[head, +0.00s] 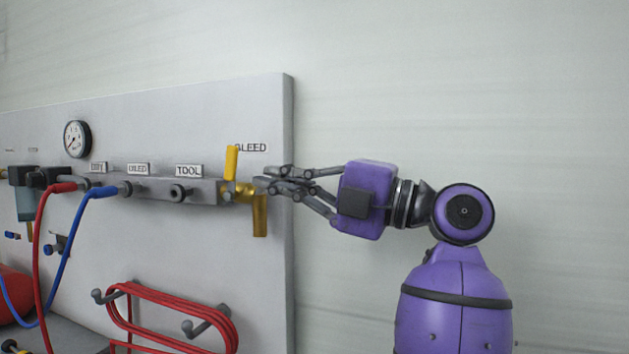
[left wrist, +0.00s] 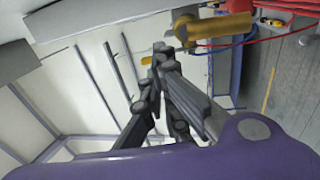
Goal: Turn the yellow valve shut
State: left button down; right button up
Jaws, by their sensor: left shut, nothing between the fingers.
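The yellow valve handle (head: 232,162) stands upright on a brass valve body (head: 243,193) at the right end of the grey manifold, by the BLEED label. A brass outlet (head: 260,216) hangs down beside it; a brass cylinder, likely this outlet, shows in the left wrist view (left wrist: 225,27). My left gripper (head: 268,183) is shut and empty, its fingertips just right of the valve body. In the left wrist view its fingertips (left wrist: 160,52) are together, near a small yellow piece (left wrist: 146,60) that may be the handle. Contact cannot be told. My right gripper is not in view.
The grey panel (head: 170,240) carries a pressure gauge (head: 77,139), a red hose (head: 42,235) and a blue hose (head: 68,250). A coiled red hose (head: 170,325) hangs on hooks below the manifold. The space right of the panel is clear except for my arm.

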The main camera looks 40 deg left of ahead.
aim_at(236, 165)
pick_arm(q)
jog(key=x, duration=0.4)
jog(key=shift+s+a+r, duration=0.1)
jog(key=shift+s+a, duration=0.05)
jog(key=shift+a, duration=0.2)
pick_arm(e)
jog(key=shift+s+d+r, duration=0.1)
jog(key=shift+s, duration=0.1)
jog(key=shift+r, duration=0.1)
pick_arm(q)
jog(key=p, duration=0.2)
jog(key=a+r+h+p, duration=0.1)
jog(key=p, duration=0.1)
jog(key=shift+s+a+r+t+p, duration=0.15)
jog(key=shift+s+r+t+p, duration=0.1)
jog(key=shift+s+t+p, duration=0.05)
jog(key=shift+h+p, duration=0.3)
jog(key=shift+p, duration=0.05)
jog(key=shift+f, duration=0.4)
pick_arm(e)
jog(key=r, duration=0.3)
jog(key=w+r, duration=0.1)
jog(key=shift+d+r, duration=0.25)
